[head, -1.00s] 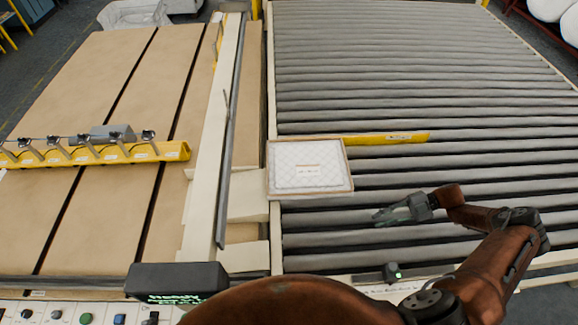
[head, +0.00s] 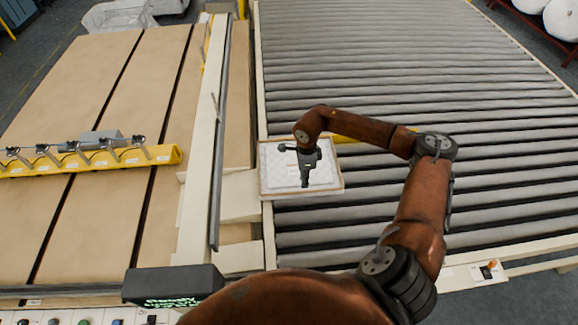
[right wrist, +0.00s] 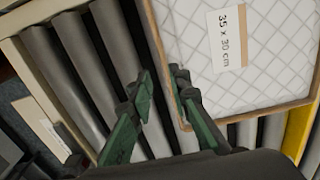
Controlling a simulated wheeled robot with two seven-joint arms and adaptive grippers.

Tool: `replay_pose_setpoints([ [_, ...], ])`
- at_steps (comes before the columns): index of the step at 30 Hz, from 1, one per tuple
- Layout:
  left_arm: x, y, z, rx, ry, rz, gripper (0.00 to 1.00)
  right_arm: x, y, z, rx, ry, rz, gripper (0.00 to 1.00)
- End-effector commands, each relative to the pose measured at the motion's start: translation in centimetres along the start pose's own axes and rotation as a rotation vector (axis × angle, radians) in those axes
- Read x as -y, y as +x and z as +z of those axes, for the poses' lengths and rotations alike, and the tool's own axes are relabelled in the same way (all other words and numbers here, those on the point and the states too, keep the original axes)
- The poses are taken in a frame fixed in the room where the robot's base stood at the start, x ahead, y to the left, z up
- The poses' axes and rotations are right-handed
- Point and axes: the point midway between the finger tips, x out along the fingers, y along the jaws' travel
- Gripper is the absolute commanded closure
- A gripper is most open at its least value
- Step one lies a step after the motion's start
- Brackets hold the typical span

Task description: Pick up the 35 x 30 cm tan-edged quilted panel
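The quilted panel (head: 325,176) is white with diamond stitching and a tan edge. It lies flat on the grey rollers beside the pale left rail. In the right wrist view the panel (right wrist: 275,55) carries a label reading "35 x 30 cm". My right gripper (head: 305,184) hangs over the panel, pointing down, and hides part of it. In the right wrist view the gripper (right wrist: 163,84) is open with nothing between its fingers. One finger overlaps the panel's tan edge in the picture; the other is over bare rollers. I cannot tell whether it touches. My left gripper is not in view.
The roller conveyor (head: 400,60) is otherwise largely clear. A yellow bar (head: 345,139) lies just behind the panel, partly hidden by my arm. To the left, a pale rail (head: 205,130) separates a tan slatted table (head: 70,90) with a yellow clamp bar (head: 90,163).

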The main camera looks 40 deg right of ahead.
Motion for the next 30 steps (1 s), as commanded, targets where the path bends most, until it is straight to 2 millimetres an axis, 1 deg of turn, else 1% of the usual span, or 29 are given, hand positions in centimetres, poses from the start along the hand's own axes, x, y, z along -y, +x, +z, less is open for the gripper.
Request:
replay_pose_setpoints([
  [2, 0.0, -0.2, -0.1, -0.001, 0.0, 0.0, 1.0, 0.2, 0.4, 0.1, -0.003, -0.009, -0.012, 0.83],
  [10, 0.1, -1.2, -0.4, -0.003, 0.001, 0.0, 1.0, 0.3, 3.1, 0.1, -0.003, -0.009, -0.011, 0.83],
  [14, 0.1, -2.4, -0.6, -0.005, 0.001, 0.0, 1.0, 0.3, 5.1, 0.2, -0.003, -0.008, -0.008, 0.83],
  [19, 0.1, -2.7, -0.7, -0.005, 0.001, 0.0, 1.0, 0.4, 7.1, 0.2, -0.003, -0.008, -0.011, 0.83],
  [22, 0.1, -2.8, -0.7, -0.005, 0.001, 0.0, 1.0, 0.5, 7.5, 0.1, -0.003, -0.008, -0.013, 0.83],
  [27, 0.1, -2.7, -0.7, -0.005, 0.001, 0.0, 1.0, 0.5, 7.6, 0.1, -0.003, -0.008, -0.013, 0.83],
  [30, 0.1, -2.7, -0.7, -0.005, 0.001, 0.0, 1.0, 0.5, 7.6, 0.1, -0.003, -0.008, -0.013, 0.89],
])
